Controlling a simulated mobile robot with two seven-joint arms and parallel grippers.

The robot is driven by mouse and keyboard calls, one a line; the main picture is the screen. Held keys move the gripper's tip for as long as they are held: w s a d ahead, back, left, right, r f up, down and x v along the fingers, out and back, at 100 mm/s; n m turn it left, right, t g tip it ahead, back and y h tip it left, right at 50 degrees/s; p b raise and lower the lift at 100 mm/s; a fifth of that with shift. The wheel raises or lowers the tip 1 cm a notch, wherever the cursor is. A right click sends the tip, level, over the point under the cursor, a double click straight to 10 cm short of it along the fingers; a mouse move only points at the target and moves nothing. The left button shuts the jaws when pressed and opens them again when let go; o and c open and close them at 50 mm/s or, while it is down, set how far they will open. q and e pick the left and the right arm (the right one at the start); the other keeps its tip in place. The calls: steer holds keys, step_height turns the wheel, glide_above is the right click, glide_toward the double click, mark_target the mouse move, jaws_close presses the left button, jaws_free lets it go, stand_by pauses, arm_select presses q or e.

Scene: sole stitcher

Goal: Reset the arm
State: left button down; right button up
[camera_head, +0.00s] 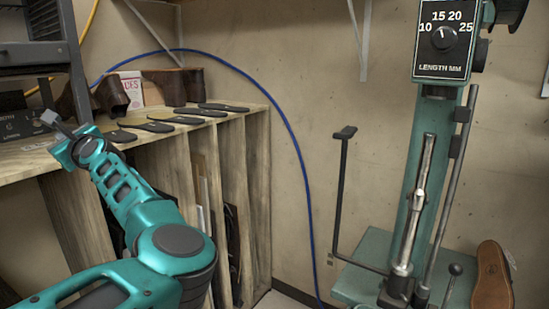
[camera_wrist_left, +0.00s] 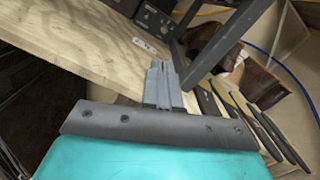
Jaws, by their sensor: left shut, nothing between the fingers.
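My left arm comes in from the lower left in the head view. Its left gripper (camera_head: 50,120) is above the near edge of the wooden shelf top, at the left. In the left wrist view the left gripper (camera_wrist_left: 161,75) has its two grey fingers pressed together, with nothing between them. The wooden shelf top (camera_wrist_left: 90,50) lies beyond and below the fingers. My right gripper is not in either view.
Several dark soles (camera_head: 147,125) lie on the shelf (camera_head: 240,108), with brown leather pieces (camera_head: 178,85) behind. A black rack (camera_head: 45,55) stands at left. A teal stitching machine (camera_head: 410,190) and brown shoe (camera_head: 492,275) are at right. A blue hose (camera_head: 290,130) hangs along the wall.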

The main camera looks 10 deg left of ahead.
arm_select(q)
step_height(320, 180, down, 4)
steer(key=s+a+m+t+y, duration=0.1)
steer(key=s+a+m, duration=0.15)
steer(key=m, duration=0.45)
steer(key=s+d+f+m+t+h, duration=0.2)
steer(key=d+f+m+t+h, duration=0.3)
steer(key=d+f+m, duration=0.8)
steer(key=s+d+f+m+t+h, duration=0.2)
steer(key=d+f+m+t+h, duration=0.35)
steer(key=m, duration=1.45)
steer(key=s+d+f+m+g+h, duration=0.9)
steer(key=s+d+f+m, duration=0.6)
steer(key=s+d+f, duration=0.4)
steer(key=s+f, duration=0.3)
steer(key=f, duration=0.1)
steer(key=shift+s+d+m, duration=0.15)
steer(key=shift+s+m, duration=0.15)
steer(key=shift+s, duration=0.1)
